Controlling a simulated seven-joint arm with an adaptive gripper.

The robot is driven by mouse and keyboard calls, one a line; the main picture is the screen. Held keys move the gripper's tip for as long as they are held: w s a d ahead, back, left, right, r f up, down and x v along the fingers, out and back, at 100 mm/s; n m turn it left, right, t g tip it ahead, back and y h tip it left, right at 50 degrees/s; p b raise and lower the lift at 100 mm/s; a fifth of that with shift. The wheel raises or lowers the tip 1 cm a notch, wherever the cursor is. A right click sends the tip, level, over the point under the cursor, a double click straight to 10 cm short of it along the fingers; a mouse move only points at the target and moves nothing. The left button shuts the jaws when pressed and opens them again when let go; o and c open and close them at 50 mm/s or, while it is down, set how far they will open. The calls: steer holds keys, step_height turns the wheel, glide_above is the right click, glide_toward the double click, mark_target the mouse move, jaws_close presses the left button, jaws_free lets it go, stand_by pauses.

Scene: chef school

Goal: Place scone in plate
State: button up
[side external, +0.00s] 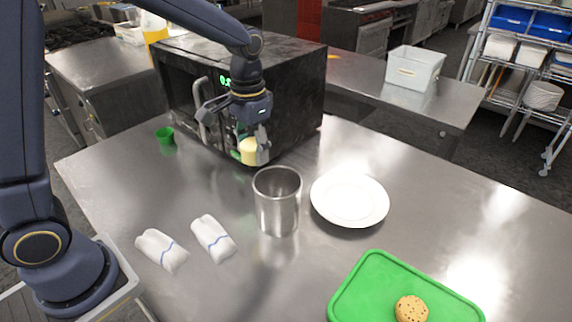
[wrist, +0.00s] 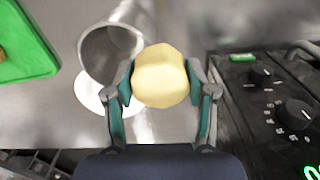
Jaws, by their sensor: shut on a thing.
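My gripper (side external: 250,143) is shut on a pale yellow rounded lump (side external: 247,152), which looks like the scone, and holds it in front of the microwave. In the wrist view the lump (wrist: 160,76) sits between both finger pads of my gripper (wrist: 163,88). The white plate (side external: 349,199) lies on the steel table to the right of my gripper, with nothing on it. In the wrist view the plate (wrist: 88,94) is partly hidden by a metal cup and my gripper.
The tall metal cup (side external: 277,202) stands between my gripper and the plate. The black microwave (side external: 290,90) is close behind my gripper. A green tray (side external: 345,293) holds a chip-dotted round (side external: 411,309). Two white rolled cloths (side external: 162,250) and a small green cup (side external: 165,136) are left.

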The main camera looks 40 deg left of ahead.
steer(key=w+d+m, duration=0.5)
steer(key=m, duration=1.2)
glide_above(342, 209)
step_height(342, 209, down, 11)
steer(key=shift+r, duration=0.1)
steer(key=shift+f, duration=2.35)
steer(key=shift+f, duration=0.15)
steer(key=o, duration=1.1)
steer(key=shift+o, duration=0.2)
